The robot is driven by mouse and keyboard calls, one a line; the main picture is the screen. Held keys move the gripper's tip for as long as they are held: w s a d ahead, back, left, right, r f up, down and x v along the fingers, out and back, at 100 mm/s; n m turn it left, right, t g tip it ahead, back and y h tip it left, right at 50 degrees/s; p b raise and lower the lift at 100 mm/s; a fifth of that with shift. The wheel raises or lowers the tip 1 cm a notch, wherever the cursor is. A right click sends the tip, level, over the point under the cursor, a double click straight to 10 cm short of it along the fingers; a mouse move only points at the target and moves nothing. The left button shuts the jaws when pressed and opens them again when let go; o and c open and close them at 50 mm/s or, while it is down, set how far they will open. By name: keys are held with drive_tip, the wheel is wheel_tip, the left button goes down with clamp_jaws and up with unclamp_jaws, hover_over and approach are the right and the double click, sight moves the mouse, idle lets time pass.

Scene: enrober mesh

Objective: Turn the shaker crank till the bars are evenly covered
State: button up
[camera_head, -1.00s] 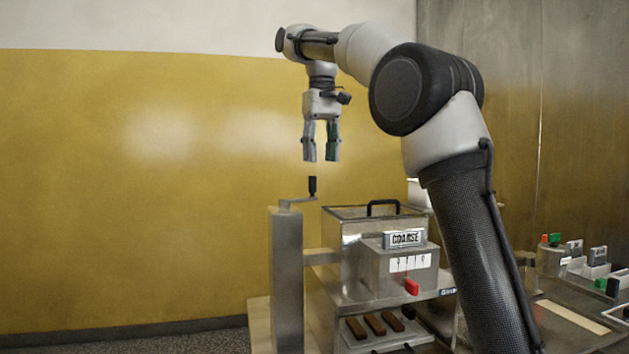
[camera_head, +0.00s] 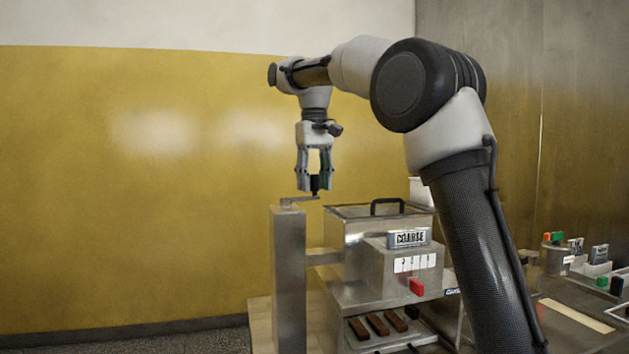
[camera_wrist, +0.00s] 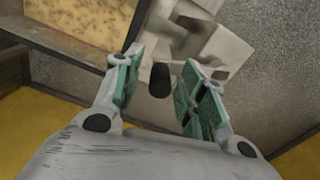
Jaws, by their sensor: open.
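The shaker crank (camera_head: 300,200) is a flat metal arm on top of the grey post, with an upright black handle (camera_head: 315,184). My gripper (camera_head: 314,188) points down with its green-padded fingers on either side of the handle. In the wrist view the black handle (camera_wrist: 159,80) stands between the open fingers, with a gap visible on both sides. Several brown bars (camera_head: 378,324) lie in the lower opening of the steel machine (camera_head: 350,245). Their covering is too small to judge.
Small coloured items stand on the right-hand counter (camera_head: 560,312). Space left of the post is clear.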

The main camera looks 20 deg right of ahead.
clamp_jaws()
drive_tip(key=shift+s, duration=0.15)
drive_tip(key=s+a+m, duration=0.7)
drive_tip(key=s+m, duration=0.3)
drive_tip(key=m, duration=1.1)
drive_tip(key=shift+s+a+m, duration=0.2)
drive_tip(key=shift+m, duration=0.1)
idle(0.5)
